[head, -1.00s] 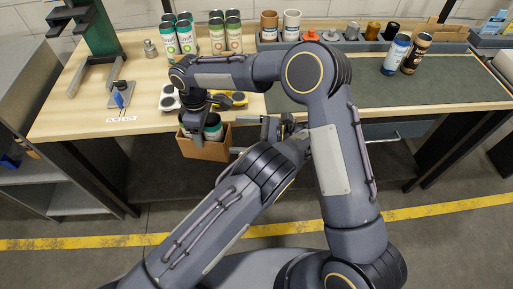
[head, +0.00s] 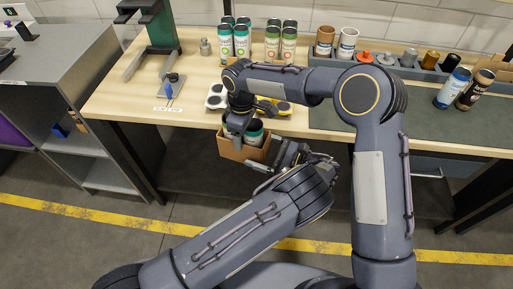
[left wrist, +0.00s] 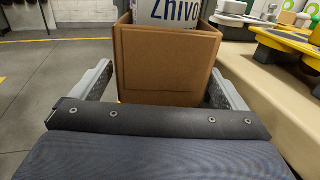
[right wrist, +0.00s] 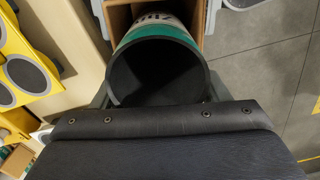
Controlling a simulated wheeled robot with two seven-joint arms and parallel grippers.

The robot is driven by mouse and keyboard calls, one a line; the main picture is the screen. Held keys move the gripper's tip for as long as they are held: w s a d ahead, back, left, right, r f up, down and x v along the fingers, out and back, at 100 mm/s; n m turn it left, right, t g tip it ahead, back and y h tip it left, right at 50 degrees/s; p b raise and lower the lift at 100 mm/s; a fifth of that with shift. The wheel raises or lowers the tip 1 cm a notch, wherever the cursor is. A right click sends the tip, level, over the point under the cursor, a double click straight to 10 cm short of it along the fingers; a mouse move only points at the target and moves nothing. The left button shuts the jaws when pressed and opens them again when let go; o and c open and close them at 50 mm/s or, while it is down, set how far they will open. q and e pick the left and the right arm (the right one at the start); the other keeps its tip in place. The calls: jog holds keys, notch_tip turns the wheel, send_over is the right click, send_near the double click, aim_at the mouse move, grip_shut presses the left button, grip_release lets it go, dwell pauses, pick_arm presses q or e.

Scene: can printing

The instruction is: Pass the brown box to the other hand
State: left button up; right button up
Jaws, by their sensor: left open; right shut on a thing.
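The brown box (head: 231,152) is an open-topped carton hanging in the air in front of the table edge. A can with a green rim and dark top (right wrist: 155,72) stands in it; its label shows in the left wrist view (left wrist: 165,12). My left gripper (head: 268,160) is open and level, to the right of the box in the head view. In the left wrist view the box (left wrist: 167,65) lies between and just ahead of the spread fingers; contact is unclear.
The wooden table (head: 197,72) holds several green-rimmed cans (head: 241,40), a yellow-and-grey fixture (head: 272,107) and a green stand (head: 158,28). The table's front edge is close behind the box. A grey shelf unit (head: 55,85) stands left. Floor in front is clear.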

pick_arm(q)
jog(key=shift+x, duration=0.95)
jog(key=c, duration=1)
jog(key=shift+c, duration=0.3)
pick_arm(e)
jog(key=o, duration=1.3)
